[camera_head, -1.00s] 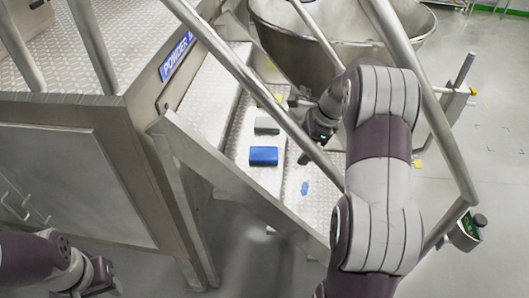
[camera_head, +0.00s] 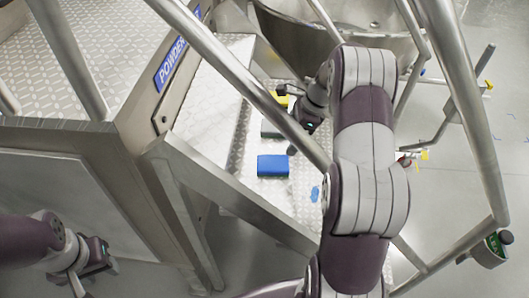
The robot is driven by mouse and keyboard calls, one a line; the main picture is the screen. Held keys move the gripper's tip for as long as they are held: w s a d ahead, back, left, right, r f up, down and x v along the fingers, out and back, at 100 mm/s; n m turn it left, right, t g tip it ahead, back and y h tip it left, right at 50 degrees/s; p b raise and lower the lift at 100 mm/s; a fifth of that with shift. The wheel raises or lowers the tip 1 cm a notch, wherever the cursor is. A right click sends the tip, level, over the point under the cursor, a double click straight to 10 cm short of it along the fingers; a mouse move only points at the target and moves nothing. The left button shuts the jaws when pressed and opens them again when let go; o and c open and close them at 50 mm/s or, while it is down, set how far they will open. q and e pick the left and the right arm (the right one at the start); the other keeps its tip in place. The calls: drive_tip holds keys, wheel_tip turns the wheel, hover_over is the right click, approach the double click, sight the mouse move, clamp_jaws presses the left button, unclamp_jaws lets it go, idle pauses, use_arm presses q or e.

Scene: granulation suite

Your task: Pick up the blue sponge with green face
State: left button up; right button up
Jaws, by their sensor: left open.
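A blue block (camera_head: 272,166), which looks like the blue sponge, lies flat on a metal stair tread. No green face shows on it from here. My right gripper (camera_head: 297,124) hangs above the tread, up and to the right of the blue block and apart from it in the picture. A handrail partly covers it, so its jaws cannot be made out. My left gripper (camera_head: 98,266) is open and empty at the lower left, far from the block.
A grey-green block (camera_head: 270,129) and a yellow item (camera_head: 283,99) lie farther up the treads. A blue patch (camera_head: 315,194) lies right of the blue block. Metal handrails (camera_head: 235,75) cross in front of the stairs. A large steel bowl (camera_head: 300,40) stands behind.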

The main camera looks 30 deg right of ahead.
sight(274, 162)
drive_tip(key=x, duration=0.5)
drive_tip(key=shift+s+a+f, duration=0.1)
drive_tip(key=shift+s+a, duration=0.05)
drive_tip(key=shift+s, duration=0.15)
drive_tip(key=shift+s+a+f, duration=0.1)
drive_tip(key=shift+a+f, duration=0.05)
drive_tip(key=shift+f, duration=0.2)
drive_tip(key=shift+a+f, duration=0.1)
drive_tip(key=shift+f, duration=0.25)
drive_tip(key=p+x, duration=0.1)
drive_tip(key=x, duration=0.4)
drive_tip(key=shift+a+f, duration=0.1)
use_arm(q)
drive_tip(key=shift+s+r, duration=0.25)
drive_tip(key=shift+r, duration=0.4)
use_arm(e)
drive_tip(key=shift+f, duration=0.25)
drive_tip(key=c, duration=1)
